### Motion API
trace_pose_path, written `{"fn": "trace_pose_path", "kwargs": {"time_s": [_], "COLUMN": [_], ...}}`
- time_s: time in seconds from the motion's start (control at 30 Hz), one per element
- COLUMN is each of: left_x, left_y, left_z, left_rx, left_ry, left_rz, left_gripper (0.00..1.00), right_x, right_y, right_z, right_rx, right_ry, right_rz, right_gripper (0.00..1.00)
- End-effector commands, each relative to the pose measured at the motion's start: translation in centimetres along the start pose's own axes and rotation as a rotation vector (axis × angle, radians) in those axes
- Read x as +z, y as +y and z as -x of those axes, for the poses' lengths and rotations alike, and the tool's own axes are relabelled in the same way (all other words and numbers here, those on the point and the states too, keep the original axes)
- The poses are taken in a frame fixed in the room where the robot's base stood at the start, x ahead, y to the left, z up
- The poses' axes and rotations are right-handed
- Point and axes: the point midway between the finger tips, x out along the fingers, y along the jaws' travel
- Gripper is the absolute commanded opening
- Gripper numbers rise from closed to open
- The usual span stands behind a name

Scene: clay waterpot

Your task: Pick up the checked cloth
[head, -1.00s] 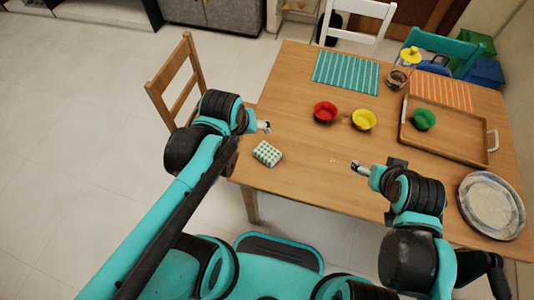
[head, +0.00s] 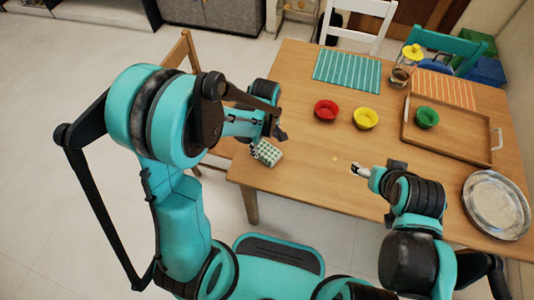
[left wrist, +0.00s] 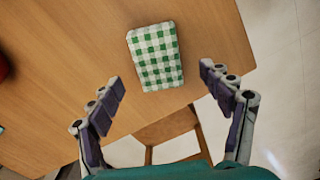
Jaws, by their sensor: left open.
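The checked cloth (head: 267,153), green and white and folded into a small block, lies on the wooden table near its left front edge. It also shows whole in the left wrist view (left wrist: 156,57), ahead of the fingertips and roughly centred between them. My left gripper (head: 270,138) is over the table edge at the cloth, its fingers partly hidden in the head view. In the left wrist view the left gripper (left wrist: 162,88) is open and empty, its two fingers spread wide. My right gripper (head: 358,168) is over the table's front part, away from the cloth; its jaw state is too small to read.
Red (head: 326,110), yellow (head: 366,118) and green (head: 427,117) bowls stand farther back, the green one in a wooden tray (head: 452,148). A silver round plate (head: 496,204) is at right. A wooden chair (head: 183,52) stands at the table's left side.

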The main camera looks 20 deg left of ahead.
Motion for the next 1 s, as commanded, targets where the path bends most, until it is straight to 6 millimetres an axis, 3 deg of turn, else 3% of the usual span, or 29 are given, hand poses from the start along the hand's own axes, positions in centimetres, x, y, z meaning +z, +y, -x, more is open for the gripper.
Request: {"fn": "trace_pose_path", "kwargs": {"time_s": [0.3,0.53,0.57,0.73,0.87,1.0], "left_x": [0.5,0.5,0.5,0.5,0.5,0.5], "left_y": [0.3,0.3,0.3,0.3,0.3,0.3], "left_z": [-4.6,-4.6,-4.6,-4.6,-4.6,-4.6], "left_rx": [0.001,0.001,0.001,0.001,0.001,0.001], "left_ry": [0.000,0.000,0.000,0.000,0.000,0.000], "left_rz": [-0.001,-0.001,-0.001,-0.001,-0.001,-0.001], "left_gripper": [0.79,0.79,0.74,0.29,0.21,0.21], "right_x": [1.6,1.5,1.5,1.5,1.5,1.5], "right_y": [0.0,0.0,0.0,0.0,0.0,0.0], "right_z": [-2.2,-2.1,-2.1,-2.1,-2.1,-2.1], "right_rx": [0.000,0.000,0.000,0.000,0.000,0.000], "right_ry": [0.000,0.000,0.000,0.000,0.000,0.000], "right_rz": [0.000,0.000,0.000,0.000,0.000,0.000], "right_gripper": [0.75,0.75,0.75,0.75,0.75,0.75]}}
